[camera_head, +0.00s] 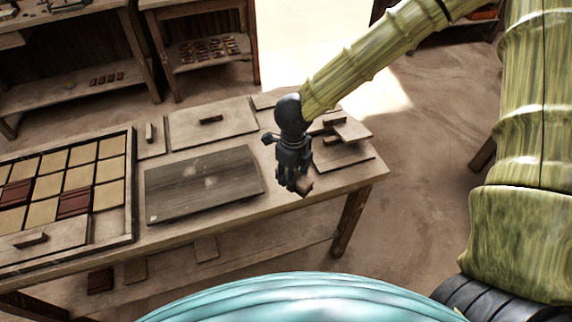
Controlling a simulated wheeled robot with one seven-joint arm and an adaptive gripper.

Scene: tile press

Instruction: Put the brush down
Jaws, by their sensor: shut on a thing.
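My gripper (298,183) is a black hand at the end of my arm, over the front right part of the wooden table. It is shut on the brush (306,187), a small brown block shape at its fingertips. The fingers hide most of the brush. I cannot tell from this view whether the brush touches the tabletop or is held above it.
A dark board (205,186) lies left of my gripper. A tray of tan and red tiles (132,185) fills the left. A handled flat board (213,128) lies behind. Stacked wooden pieces (352,131) lie to the right. Shelves (200,52) stand at the back.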

